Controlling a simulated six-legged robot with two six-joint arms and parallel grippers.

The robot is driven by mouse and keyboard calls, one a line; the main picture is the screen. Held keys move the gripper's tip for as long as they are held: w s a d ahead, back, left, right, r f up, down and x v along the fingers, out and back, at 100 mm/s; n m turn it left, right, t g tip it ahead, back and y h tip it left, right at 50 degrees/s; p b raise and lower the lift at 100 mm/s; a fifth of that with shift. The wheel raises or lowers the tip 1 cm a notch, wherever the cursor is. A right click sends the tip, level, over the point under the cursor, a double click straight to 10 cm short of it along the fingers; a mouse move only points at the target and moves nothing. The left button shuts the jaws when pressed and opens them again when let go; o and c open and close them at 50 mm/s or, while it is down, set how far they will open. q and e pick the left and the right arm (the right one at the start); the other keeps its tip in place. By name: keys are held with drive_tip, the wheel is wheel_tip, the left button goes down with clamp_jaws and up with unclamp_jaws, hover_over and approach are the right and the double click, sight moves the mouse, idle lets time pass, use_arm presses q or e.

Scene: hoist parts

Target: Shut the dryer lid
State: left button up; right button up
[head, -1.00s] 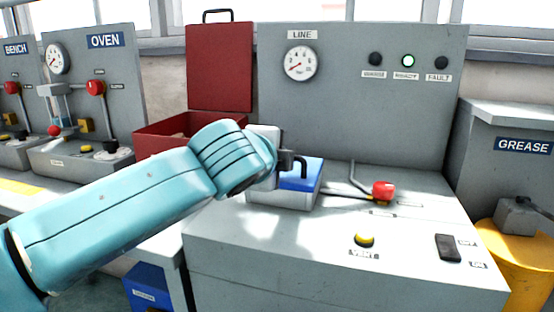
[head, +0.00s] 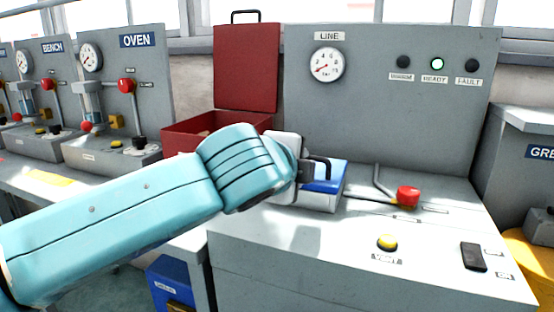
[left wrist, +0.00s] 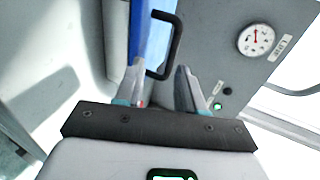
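A pale grey box with a blue top (head: 330,176) and a dark handle (head: 319,160) sits on the grey LINE bench; I take it for the dryer. My left gripper (head: 304,170) is at its left side, partly hidden by my own wrist. In the left wrist view the blue face (left wrist: 150,40) and black handle (left wrist: 176,45) lie just ahead. My left gripper (left wrist: 158,74) is open there, with the handle's near end between or just beyond its fingertips. I cannot tell whether they touch, or how far the lid stands open. My right gripper is not in view.
A red box (head: 190,134) with its lid (head: 247,68) raised stands behind my left arm. A red-knobbed lever (head: 408,196), yellow button (head: 387,242) and black switch (head: 473,257) are on the bench. A gauge (head: 326,64) and lit green lamp (head: 438,63) are on the panel.

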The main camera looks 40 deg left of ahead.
use_arm(q)
drive_tip(key=p+v, duration=0.2)
drive_tip(key=v, duration=1)
drive_tip(key=shift+a+p, duration=0.15)
drive_tip(key=shift+p, duration=0.2)
drive_tip(key=shift+o, duration=0.3)
drive_tip(key=shift+r, duration=0.15)
idle(1.1)
